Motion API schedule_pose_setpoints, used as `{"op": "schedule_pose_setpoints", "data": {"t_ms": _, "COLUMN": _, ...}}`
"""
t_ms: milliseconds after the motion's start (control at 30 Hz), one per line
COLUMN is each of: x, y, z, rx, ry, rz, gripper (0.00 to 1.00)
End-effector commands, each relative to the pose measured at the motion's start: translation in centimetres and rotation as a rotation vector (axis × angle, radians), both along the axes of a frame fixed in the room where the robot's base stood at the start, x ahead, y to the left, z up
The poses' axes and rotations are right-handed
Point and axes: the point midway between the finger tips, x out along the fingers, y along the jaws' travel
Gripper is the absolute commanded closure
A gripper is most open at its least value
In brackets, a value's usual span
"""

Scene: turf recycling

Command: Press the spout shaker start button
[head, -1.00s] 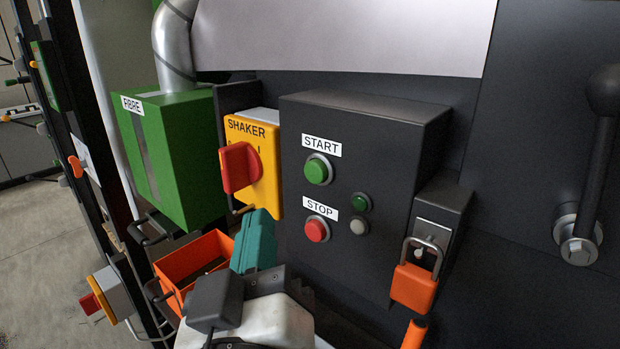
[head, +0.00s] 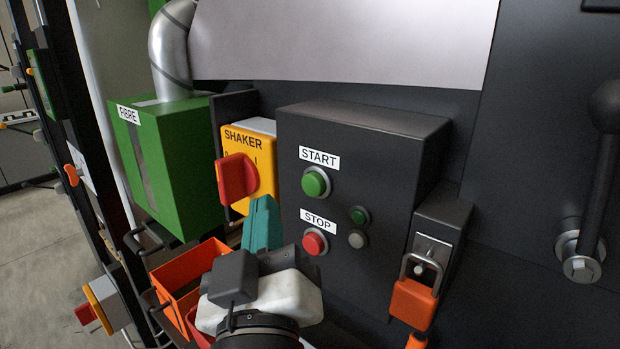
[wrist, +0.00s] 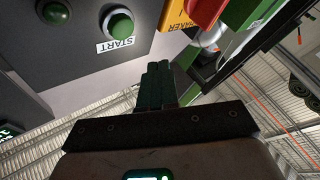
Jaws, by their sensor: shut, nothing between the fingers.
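The green start button (head: 315,184) sits in a silver ring under a START label on the dark control box. It also shows in the wrist view (wrist: 118,22), which is turned upside down, beside its label. The red stop button (head: 314,243) is below it under a STOP label. My gripper (head: 265,203) has teal fingers, closed together and empty. In the head view it is left of and lower than the start button. In the wrist view the fingertips (wrist: 158,66) appear apart from the button; the exact gap is hard to tell.
Left of the control box (head: 365,118) is the yellow SHAKER switch (head: 264,160) with its red knob (head: 236,178), close to my fingers. A green FIBRE box (head: 180,165) and an orange bin (head: 190,272) lie further left. An orange padlock (head: 413,303) hangs at right.

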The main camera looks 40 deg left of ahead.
Motion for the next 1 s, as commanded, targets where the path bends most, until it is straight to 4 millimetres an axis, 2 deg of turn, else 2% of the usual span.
{"op": "schedule_pose_setpoints", "data": {"t_ms": 200, "x": 2.7, "y": -0.3, "z": 0.2, "rx": 0.001, "ry": 0.0, "rz": -0.002, "gripper": 1.0}}
{"op": "schedule_pose_setpoints", "data": {"t_ms": 400, "x": 3.9, "y": -0.4, "z": 0.1, "rx": 0.0, "ry": 0.0, "rz": -0.001, "gripper": 1.0}}
{"op": "schedule_pose_setpoints", "data": {"t_ms": 1000, "x": 4.2, "y": -0.4, "z": 0.0, "rx": 0.002, "ry": 0.0, "rz": 0.0, "gripper": 1.0}}
